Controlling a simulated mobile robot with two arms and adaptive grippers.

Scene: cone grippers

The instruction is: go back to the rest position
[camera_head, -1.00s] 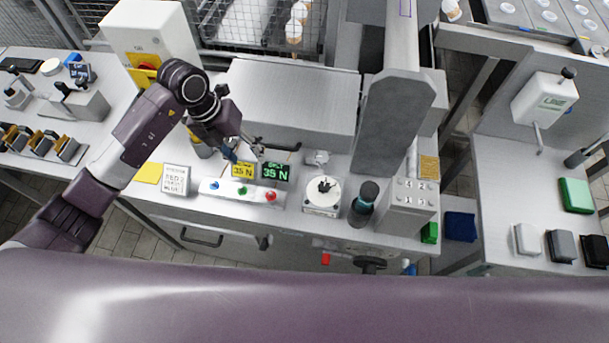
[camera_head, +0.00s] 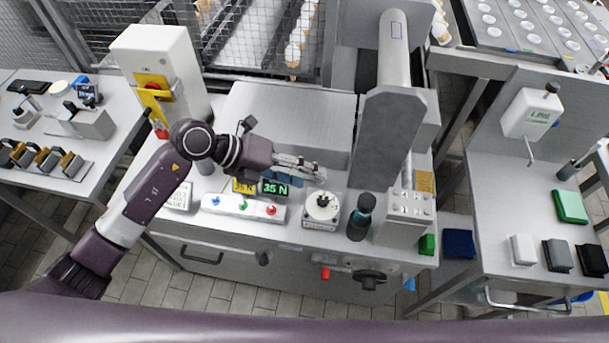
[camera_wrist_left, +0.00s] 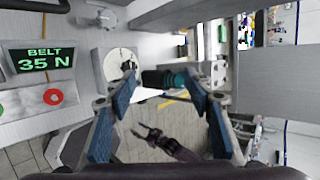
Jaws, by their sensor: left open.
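My left gripper (camera_head: 302,172) is above the metal bench, beside the green "35 N" display (camera_head: 275,188) and behind the round white dial (camera_head: 322,206). In the left wrist view the gripper (camera_wrist_left: 165,95) is open, its blue-padded fingers wide apart with nothing held between them. Beyond the fingers the wrist view shows the dial (camera_wrist_left: 118,66), a dark bottle with a teal band (camera_wrist_left: 165,79) and the belt display (camera_wrist_left: 42,60).
A button strip (camera_head: 243,208) with blue, green and red buttons lies at the bench front. A grey column (camera_head: 388,130) stands right of the gripper. The dark bottle (camera_head: 361,217) and a knobbed box (camera_head: 408,212) stand nearby. A white switch box (camera_head: 160,70) stands at left.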

